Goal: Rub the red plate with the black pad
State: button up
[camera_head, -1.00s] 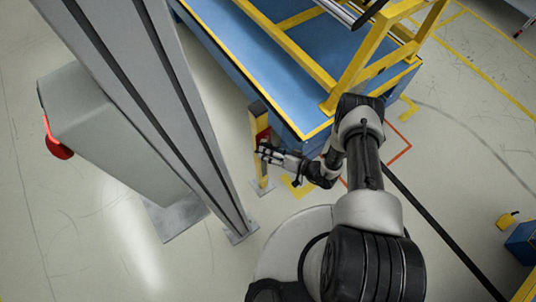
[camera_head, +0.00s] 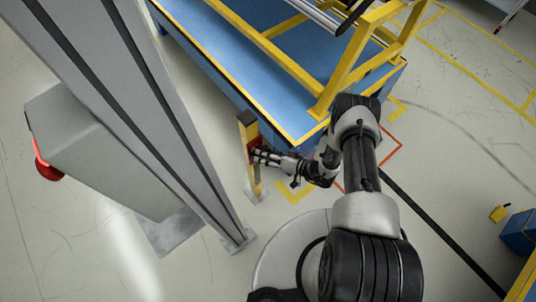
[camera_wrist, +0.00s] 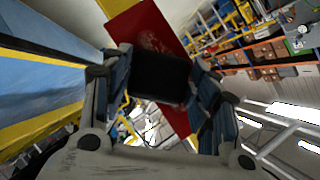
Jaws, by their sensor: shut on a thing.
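The red plate (camera_head: 253,143) is on the upper part of a short yellow post beside the blue table. In the wrist view the red plate (camera_wrist: 143,25) runs diagonally behind my fingers, with faint lighter marks on it. My gripper (camera_head: 256,155) is at the plate, its fingers pointing left. In the wrist view my gripper (camera_wrist: 157,78) is shut on the black pad (camera_wrist: 160,76), a dark square block between the fingertips. The pad covers the middle of the plate. I cannot tell whether the pad touches the plate. The pad is not clear in the head view.
The yellow post (camera_head: 244,120) stands on the floor near the corner of the blue table (camera_head: 210,50), which carries a yellow frame (camera_head: 345,68). A tall grey column (camera_head: 110,100) and a grey box (camera_head: 85,150) with a red part are at left.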

jog(key=shift+s+a+r+p, duration=0.45)
jog(key=shift+s+a+p, duration=0.05)
jog(key=shift+a+p, duration=0.2)
jog(key=shift+s+a+r+p, duration=0.45)
jog(key=shift+s+a+p, duration=0.05)
jog(key=shift+a+p, duration=0.15)
jog(key=w+d+b, duration=0.1)
jog(key=w+d, duration=0.1)
jog(key=d, duration=0.1)
jog(key=shift+w+d+b, duration=0.1)
jog(key=shift+w+b, duration=0.15)
jog(key=shift+b, duration=0.1)
jog(key=s+d+p, duration=0.1)
jog(key=s+d, duration=0.2)
jog(key=s, duration=0.2)
jog(key=shift+d, duration=0.2)
jog(key=shift+f, duration=0.1)
